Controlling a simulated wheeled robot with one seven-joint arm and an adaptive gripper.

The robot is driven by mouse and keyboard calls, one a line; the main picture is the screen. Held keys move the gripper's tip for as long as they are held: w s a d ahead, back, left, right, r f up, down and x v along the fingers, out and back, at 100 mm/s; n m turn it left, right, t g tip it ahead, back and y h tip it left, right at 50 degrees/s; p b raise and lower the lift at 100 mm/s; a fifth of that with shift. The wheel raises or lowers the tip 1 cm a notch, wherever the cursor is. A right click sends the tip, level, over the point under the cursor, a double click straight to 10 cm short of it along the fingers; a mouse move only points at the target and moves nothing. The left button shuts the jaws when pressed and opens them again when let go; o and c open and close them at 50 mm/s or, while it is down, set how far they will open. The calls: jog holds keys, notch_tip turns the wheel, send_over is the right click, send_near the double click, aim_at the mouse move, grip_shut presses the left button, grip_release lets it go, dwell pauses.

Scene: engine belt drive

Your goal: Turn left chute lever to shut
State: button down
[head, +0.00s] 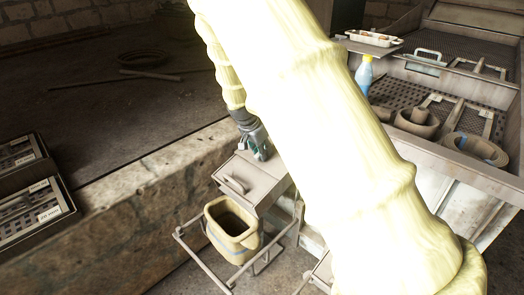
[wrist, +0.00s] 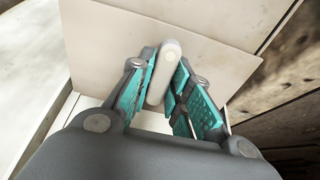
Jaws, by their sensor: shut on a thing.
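The left chute (head: 262,190) is a pale box on the side of the bench, with a small bar handle (head: 235,184) on its sloping face. My gripper (head: 260,154) is at the upper end of this box, below my cream-covered arm. In the wrist view, the pale, round-ended lever (wrist: 165,72) stands between the teal finger pads of my gripper (wrist: 168,78). The jaws are shut on it. Its lower end and pivot are hidden or unclear. In the head view my gripper hides the lever.
A yellowish bucket (head: 233,238) stands in a metal frame (head: 192,252) below the chute. A stone ledge (head: 125,195) runs at the left, with dark trays (head: 38,213) near it. A bottle (head: 364,76) stands on the bench at right. My arm blocks the centre.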

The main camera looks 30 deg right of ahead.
jog(key=shift+r+n, duration=0.1)
jog(key=shift+n, duration=0.2)
jog(key=n+p, duration=0.2)
jog(key=n, duration=0.1)
jog(key=shift+n, duration=0.3)
jog(key=n+p, duration=0.2)
jog(key=n, duration=0.2)
jog(key=shift+w+r+n+t+y, duration=0.1)
jog(key=shift+n+t+y, duration=0.2)
jog(key=shift+t, duration=0.1)
jog(key=n+p, duration=0.3)
jog(key=n, duration=0.2)
jog(key=shift+a+y, duration=0.15)
jog(key=shift+y, duration=0.15)
jog(key=shift+n+p, duration=0.9)
jog(key=shift+n, duration=1.2)
jog(key=c, duration=1.4)
grip_release()
jog(key=shift+f, duration=0.2)
jog(key=shift+o, duration=0.2)
